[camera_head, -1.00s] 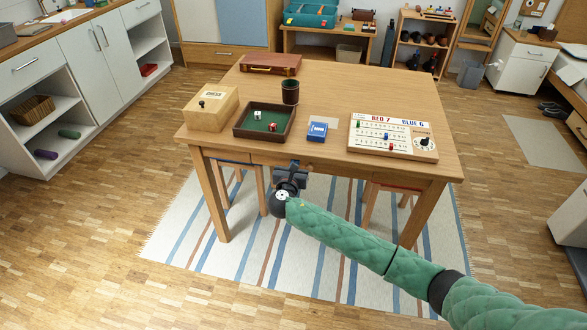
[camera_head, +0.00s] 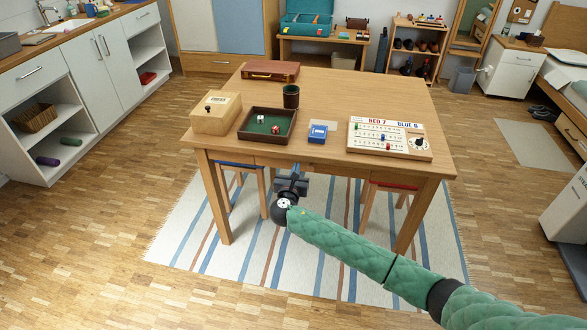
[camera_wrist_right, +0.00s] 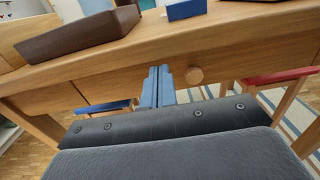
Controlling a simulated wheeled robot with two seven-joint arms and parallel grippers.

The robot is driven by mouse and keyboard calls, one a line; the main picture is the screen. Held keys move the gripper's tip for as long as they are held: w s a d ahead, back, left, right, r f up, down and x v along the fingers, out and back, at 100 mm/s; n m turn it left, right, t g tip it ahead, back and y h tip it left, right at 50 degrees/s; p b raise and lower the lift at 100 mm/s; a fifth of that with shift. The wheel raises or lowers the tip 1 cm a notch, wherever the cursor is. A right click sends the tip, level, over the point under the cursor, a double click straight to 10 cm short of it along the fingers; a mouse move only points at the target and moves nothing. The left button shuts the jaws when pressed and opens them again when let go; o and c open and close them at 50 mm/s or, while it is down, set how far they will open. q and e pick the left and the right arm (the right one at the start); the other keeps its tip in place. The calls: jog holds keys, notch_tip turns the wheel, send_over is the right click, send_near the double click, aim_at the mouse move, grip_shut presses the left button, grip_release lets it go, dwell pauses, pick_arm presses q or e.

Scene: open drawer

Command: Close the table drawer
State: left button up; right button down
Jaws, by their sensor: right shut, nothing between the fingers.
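The wooden table (camera_head: 350,90) stands in front of me. Its drawer front (camera_wrist_right: 130,75) lies in the table's front apron and looks flush with it, with a thin seam at its left end. The round wooden knob (camera_wrist_right: 194,75) shows in the right wrist view. My right gripper (camera_head: 291,178) is in front of the drawer, below the tabletop's near edge. Its blue fingers (camera_wrist_right: 158,86) are shut together and empty, just left of the knob in the wrist view. They look apart from the drawer front, but the exact gap is unclear. My left gripper is out of view.
On the tabletop are a wooden box (camera_head: 216,112), a dice tray (camera_head: 267,124), a cup (camera_head: 291,97), a blue card box (camera_head: 318,134), a scoreboard (camera_head: 390,137) and a brown case (camera_head: 270,71). Stools stand under the table on a striped rug (camera_head: 330,270).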

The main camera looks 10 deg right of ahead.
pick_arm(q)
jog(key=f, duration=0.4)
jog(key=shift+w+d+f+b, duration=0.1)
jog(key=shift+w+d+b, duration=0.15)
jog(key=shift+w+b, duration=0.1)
pick_arm(e)
jog(key=v, duration=0.9)
jog(key=shift+s+f, duration=0.2)
jog(key=shift+a, duration=0.15)
